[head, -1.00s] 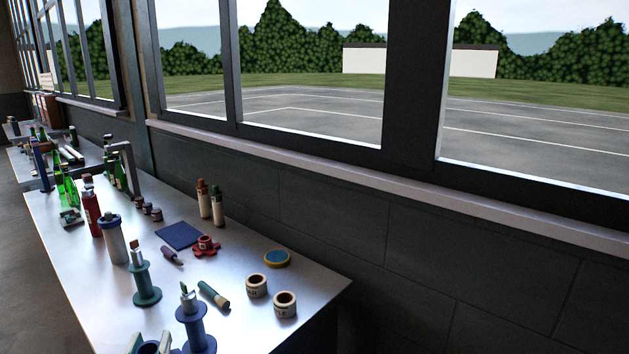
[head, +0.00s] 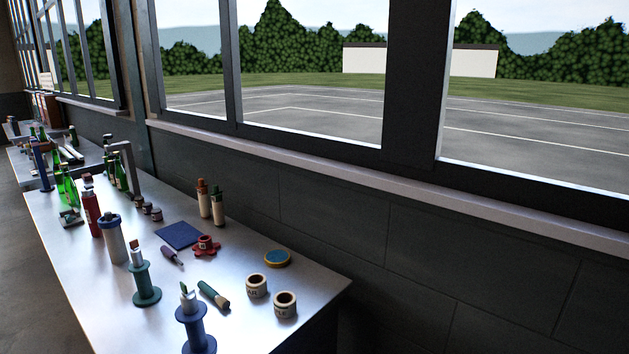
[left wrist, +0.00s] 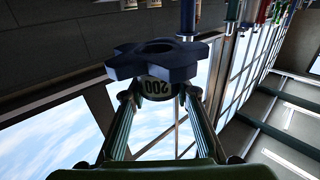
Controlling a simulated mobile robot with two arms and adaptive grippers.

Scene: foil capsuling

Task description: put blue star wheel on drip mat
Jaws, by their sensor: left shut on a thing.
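The blue star wheel (left wrist: 150,60) shows in the left wrist view, dark blue with blunt points around a central hole. Below its wheel is a pale hub with an upside-down "200". My left gripper (left wrist: 158,94) is shut on that hub, one finger on each side. Neither the wheel nor my left gripper shows in the head view now. The drip mat (head: 179,235), a flat dark blue square, lies on the bench with its top clear. My right gripper is in no view.
A red star wheel (head: 206,245) sits close right of the mat. A purple-handled tool (head: 170,254) lies in front. Spools (head: 146,286) stand nearer.

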